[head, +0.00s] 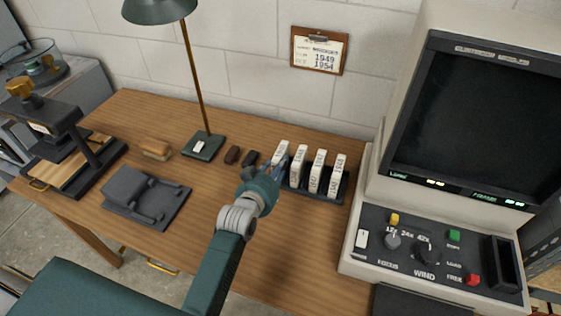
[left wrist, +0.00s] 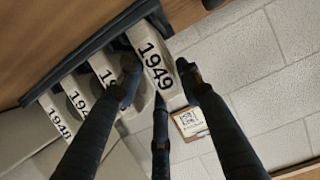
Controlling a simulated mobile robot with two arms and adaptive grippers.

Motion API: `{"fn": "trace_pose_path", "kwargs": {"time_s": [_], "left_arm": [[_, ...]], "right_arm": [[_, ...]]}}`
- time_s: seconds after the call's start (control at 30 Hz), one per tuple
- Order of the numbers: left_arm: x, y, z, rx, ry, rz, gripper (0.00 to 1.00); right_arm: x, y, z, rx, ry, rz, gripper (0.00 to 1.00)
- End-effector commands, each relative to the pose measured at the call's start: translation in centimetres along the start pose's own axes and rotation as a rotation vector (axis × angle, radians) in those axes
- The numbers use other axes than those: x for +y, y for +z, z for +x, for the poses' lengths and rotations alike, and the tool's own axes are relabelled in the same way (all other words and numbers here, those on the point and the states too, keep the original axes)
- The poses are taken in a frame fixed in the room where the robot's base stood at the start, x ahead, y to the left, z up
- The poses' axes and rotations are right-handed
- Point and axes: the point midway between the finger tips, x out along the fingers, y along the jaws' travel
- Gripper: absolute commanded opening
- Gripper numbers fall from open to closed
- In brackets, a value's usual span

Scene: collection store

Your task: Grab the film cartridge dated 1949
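The film cartridge dated 1949 (left wrist: 155,62) is a white block with black digits, at the end of a row in a dark rack (head: 329,197). In the head view it is the leftmost cartridge (head: 281,149), partly hidden by my left gripper (head: 275,166). In the left wrist view the fingers of my left gripper (left wrist: 160,75) straddle the 1949 cartridge, with their tips close to its two sides. I cannot tell whether they press on it. The cartridge appears to be still in the rack. My right gripper is not in view.
Several similar cartridges (head: 318,172) stand to its right, one marked 1948 (left wrist: 56,118). A film viewer (head: 440,190) stands right of the rack. Two small dark objects (head: 233,155) and a lamp (head: 203,146) stand to the left. A wall clipboard (head: 319,51) reads 1949 and 1954.

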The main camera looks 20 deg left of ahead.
Motion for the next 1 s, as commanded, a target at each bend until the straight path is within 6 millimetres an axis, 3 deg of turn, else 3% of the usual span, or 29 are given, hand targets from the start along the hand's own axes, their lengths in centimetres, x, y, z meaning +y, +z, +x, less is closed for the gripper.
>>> {"fn": "trace_pose_path", "kwargs": {"time_s": [0.3,0.63,0.83,1.0], "left_arm": [[0.0,-0.1,4.5,0.0,0.0,0.0,0.36],[0.0,0.0,5.2,0.0,0.0,0.0,0.36],[0.0,0.0,5.2,0.0,0.0,0.0,0.0],[0.0,-0.1,5.2,0.002,0.0,0.0,0.0]], "right_arm": [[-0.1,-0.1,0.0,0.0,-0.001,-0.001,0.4],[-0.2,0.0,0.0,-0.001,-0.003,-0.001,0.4],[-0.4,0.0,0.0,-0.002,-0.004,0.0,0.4],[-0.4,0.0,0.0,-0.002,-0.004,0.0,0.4]]}}
